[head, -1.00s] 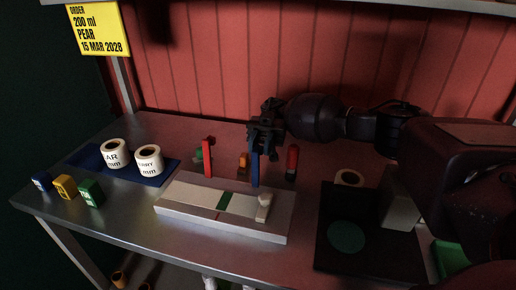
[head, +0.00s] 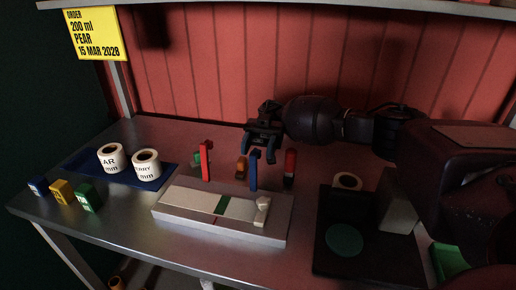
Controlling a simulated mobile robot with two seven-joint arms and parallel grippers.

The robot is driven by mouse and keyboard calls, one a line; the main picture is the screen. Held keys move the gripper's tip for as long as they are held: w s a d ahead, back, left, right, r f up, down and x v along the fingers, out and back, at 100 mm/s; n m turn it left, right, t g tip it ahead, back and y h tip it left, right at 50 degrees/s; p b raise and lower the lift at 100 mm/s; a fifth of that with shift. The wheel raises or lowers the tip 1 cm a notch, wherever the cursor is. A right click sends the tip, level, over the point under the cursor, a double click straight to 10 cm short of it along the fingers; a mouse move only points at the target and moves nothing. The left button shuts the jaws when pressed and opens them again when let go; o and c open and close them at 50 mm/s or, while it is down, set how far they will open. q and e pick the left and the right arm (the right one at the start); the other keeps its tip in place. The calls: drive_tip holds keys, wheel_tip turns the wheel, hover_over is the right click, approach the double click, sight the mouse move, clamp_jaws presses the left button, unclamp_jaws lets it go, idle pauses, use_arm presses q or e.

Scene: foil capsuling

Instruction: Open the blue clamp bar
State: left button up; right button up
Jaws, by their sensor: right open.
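The blue clamp bar (head: 253,172) stands upright at the back edge of the pale block-shaped fixture (head: 180,214). A red bar (head: 206,160) stands upright to its left on the same fixture. My right gripper (head: 259,153) is open just above and behind the top of the blue bar, its fingers pointing down. It looks empty and apart from the bar, though the exact gap is hard to judge. My left gripper is not in view.
Two white label rolls (head: 147,164) stand on a blue mat (head: 157,182) at left. Blue, yellow (head: 61,192) and green blocks line the front left edge. A black stand with a green disc (head: 345,240) is at right. Small orange and red-topped items (head: 290,167) stand behind the fixture.

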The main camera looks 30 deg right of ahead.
wheel_tip(320, 180, up, 20)
drive_tip(key=p, duration=0.2)
drive_tip(key=shift+f, duration=0.2)
idle(0.6)
